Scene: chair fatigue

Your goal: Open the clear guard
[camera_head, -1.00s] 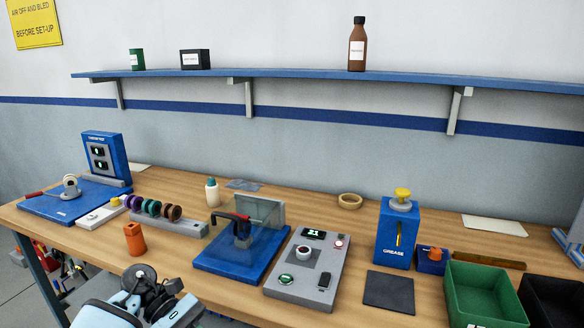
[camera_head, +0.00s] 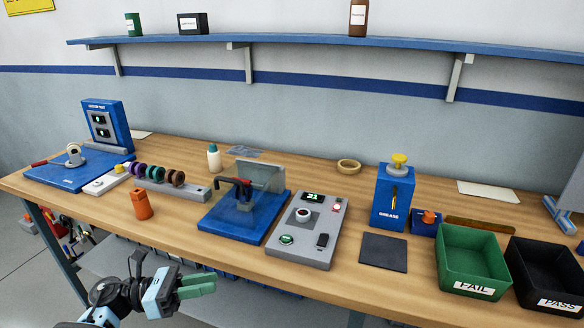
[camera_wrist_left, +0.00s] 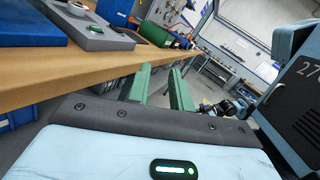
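The clear guard (camera_head: 228,213) is a see-through panel over the blue fixture (camera_head: 222,233) in the middle of the bench. It stands in front of a grey upright plate (camera_head: 268,175). My left gripper (camera_head: 203,284) is in front of the bench, below and left of the fixture, and touches nothing. In the left wrist view its two green fingers (camera_wrist_left: 160,88) are apart with nothing between them. My right gripper does not clearly show.
A grey control box (camera_head: 318,232) stands right of the fixture, close to it. An orange block (camera_head: 141,206) and a rack of spools (camera_head: 162,182) are to the left. The bench front edge (camera_head: 206,258) lies between my left gripper and the fixture.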

